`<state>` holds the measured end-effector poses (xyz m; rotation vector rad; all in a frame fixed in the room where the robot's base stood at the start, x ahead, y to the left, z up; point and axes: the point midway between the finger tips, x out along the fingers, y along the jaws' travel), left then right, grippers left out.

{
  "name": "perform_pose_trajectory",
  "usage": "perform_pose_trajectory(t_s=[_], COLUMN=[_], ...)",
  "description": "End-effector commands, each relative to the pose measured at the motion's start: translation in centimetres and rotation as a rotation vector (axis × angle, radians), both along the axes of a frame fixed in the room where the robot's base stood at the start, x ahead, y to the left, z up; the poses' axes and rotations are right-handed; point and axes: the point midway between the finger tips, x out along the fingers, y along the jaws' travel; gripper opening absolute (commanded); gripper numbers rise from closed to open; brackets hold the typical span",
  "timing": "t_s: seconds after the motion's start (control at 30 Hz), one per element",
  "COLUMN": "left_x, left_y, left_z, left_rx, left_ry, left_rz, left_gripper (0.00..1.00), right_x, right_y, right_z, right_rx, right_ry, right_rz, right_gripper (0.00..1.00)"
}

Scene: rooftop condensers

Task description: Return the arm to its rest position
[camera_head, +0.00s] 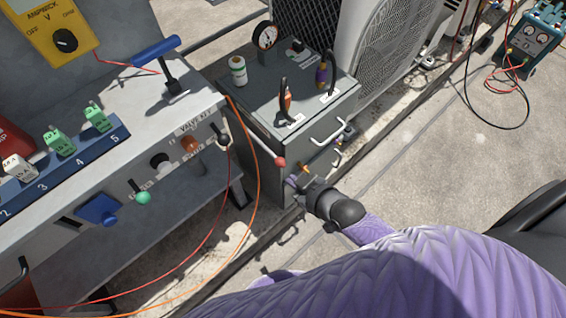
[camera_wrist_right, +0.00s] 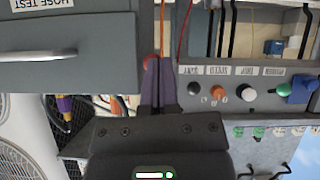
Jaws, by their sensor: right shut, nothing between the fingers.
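My right arm, in a purple quilted sleeve (camera_head: 400,275), reaches in from the lower right of the head view. My right gripper (camera_head: 292,183) is beside the front of the grey cabinet (camera_head: 262,150), just below a red knob (camera_head: 280,161). In the wrist view its two fingers (camera_wrist_right: 158,75) lie together, shut and empty, pointing at the gap between the cabinet drawer (camera_wrist_right: 65,60) and the bench panel. I cannot tell whether the fingertips touch anything. My left gripper is not in view.
A workbench (camera_head: 150,110) with knobs, levers and a fuse rack stands at left, with a yellow meter (camera_head: 55,35) above. Orange and red cables (camera_head: 258,190) loop in front of it. Condenser units (camera_head: 375,50) stand behind. The rooftop floor (camera_head: 440,160) at right is mostly open.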

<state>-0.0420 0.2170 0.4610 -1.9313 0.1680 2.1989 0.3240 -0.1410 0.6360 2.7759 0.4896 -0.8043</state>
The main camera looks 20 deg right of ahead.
Motion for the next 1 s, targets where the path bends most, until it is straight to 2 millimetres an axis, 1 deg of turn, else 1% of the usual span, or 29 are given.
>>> perform_pose_trajectory(t_s=[0.03, 0.17, 0.57, 0.63, 0.67, 0.73, 0.77, 0.8, 0.87, 0.9, 0.97, 1.0], left_x=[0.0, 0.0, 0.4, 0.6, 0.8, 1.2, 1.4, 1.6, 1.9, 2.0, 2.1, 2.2], left_y=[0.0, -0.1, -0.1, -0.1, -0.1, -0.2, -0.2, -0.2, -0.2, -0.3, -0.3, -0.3], left_z=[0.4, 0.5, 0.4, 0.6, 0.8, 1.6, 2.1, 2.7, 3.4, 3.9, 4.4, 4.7], left_rx=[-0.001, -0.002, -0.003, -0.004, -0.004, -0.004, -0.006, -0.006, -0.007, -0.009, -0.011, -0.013], left_ry=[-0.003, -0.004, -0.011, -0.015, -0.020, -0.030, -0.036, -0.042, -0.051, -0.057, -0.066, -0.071], left_rz=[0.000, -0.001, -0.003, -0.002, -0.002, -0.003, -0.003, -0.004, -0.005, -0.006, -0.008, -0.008], left_gripper=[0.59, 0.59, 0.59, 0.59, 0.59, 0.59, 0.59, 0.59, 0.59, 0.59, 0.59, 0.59], right_x=[-0.4, -0.8, -0.8, -1.3, -2.0, -5.2, -7.2, -10.5, -15.8, -19.4, -24.3, -27.2], right_y=[-0.1, -0.3, -0.3, -0.6, -0.9, -2.4, -3.1, -4.1, -5.3, -5.9, -6.5, -6.8], right_z=[0.4, 0.5, 0.4, -0.2, -0.9, -3.8, -5.3, -7.3, -9.7, -10.8, -11.8, -12.1], right_rx=[0.000, 0.001, 0.001, -0.006, -0.017, -0.057, -0.080, -0.111, -0.155, -0.180, -0.213, -0.231], right_ry=[-0.001, -0.004, -0.005, 0.021, 0.052, 0.181, 0.252, 0.360, 0.517, 0.616, 0.749, 0.822], right_rz=[0.000, 0.000, 0.000, -0.009, -0.018, -0.057, -0.077, -0.104, -0.141, -0.160, -0.182, -0.193], right_gripper=[0.00, 0.00, 0.00, 0.00, 0.00, 0.00, 0.00, 0.00, 0.00, 0.00, 0.00, 0.00])
